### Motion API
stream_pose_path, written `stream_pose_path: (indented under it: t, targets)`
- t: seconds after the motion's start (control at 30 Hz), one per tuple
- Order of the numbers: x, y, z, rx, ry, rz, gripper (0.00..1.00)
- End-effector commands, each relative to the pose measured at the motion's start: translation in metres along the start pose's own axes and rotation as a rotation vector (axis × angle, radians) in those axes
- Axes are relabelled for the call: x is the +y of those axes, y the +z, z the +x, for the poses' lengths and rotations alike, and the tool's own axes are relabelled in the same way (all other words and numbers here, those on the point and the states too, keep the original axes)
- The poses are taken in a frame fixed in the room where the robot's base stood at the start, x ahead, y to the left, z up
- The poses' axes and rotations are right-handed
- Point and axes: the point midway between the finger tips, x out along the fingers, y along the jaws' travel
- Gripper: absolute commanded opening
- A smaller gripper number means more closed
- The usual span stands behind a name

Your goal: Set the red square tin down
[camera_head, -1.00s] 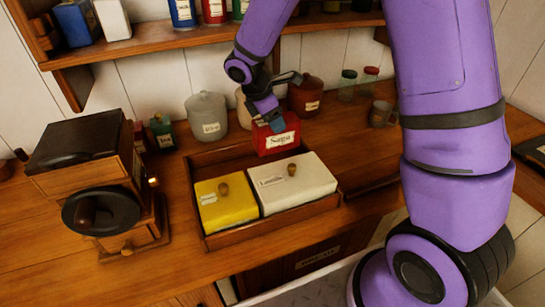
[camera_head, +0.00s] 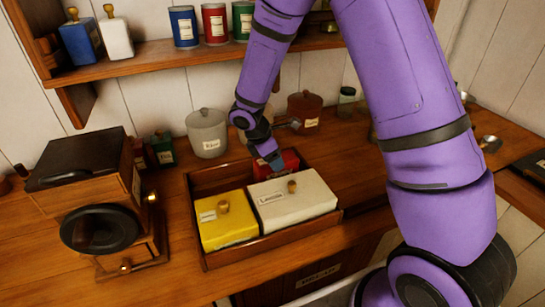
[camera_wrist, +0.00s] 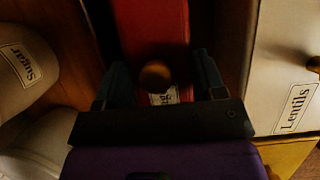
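The red square tin (camera_head: 290,160) sits in the back part of the wooden tray, behind the white Lentils tin (camera_head: 305,205) and to the right of the yellow tin (camera_head: 232,228). Its lower part is hidden by the white tin. My gripper (camera_head: 274,161) is at the red tin, reaching down from above. In the wrist view the red tin (camera_wrist: 152,30) with its round knob lies between my two fingers (camera_wrist: 163,75), one on each side. The view is dark, and I cannot tell whether the fingers press on it or whether its base rests on the tray floor.
The tray (camera_head: 200,255) stands on the wooden counter. A coffee grinder (camera_head: 100,205) is at the left. A white canister (camera_head: 207,133) and a brown canister (camera_head: 304,110) stand behind the tray. A shelf (camera_head: 160,52) with tins runs above. Counter to the right is partly hidden by my arm.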

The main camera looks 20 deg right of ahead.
Motion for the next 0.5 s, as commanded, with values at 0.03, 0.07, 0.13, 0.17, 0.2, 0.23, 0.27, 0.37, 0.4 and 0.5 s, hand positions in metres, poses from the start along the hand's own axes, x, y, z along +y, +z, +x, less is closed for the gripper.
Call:
stream_pose_path:
  t: [0.03, 0.07, 0.13, 0.17, 0.2, 0.23, 0.27, 0.37, 0.4, 0.5]
  targets:
    - [-0.0001, -0.0001, 0.0003, 0.0, 0.0, 0.0, 0.73]
    - [-0.0001, 0.0, 0.0002, 0.0, 0.0, 0.0, 0.8]
    - [-0.0001, 0.0, 0.0002, 0.0, 0.0, 0.0, 0.89]
    - [-0.0001, 0.0, 0.0002, 0.0, 0.0, 0.0, 0.89]
    - [-0.0001, 0.0, 0.0001, 0.0, 0.0, 0.0, 0.89]
    - [-0.0001, 0.0, 0.0001, 0.0, 0.0, 0.0, 0.89]
    - [-0.0001, 0.0001, 0.0001, 0.0, 0.0, 0.0, 0.89]
    - [-0.0001, 0.0002, -0.0002, 0.0, 0.0, 0.0, 0.89]
    - [0.0, 0.0005, -0.001, 0.0, 0.0, 0.0, 0.89]
    - [0.0005, 0.0009, -0.0075, 0.001, 0.002, 0.001, 0.89]
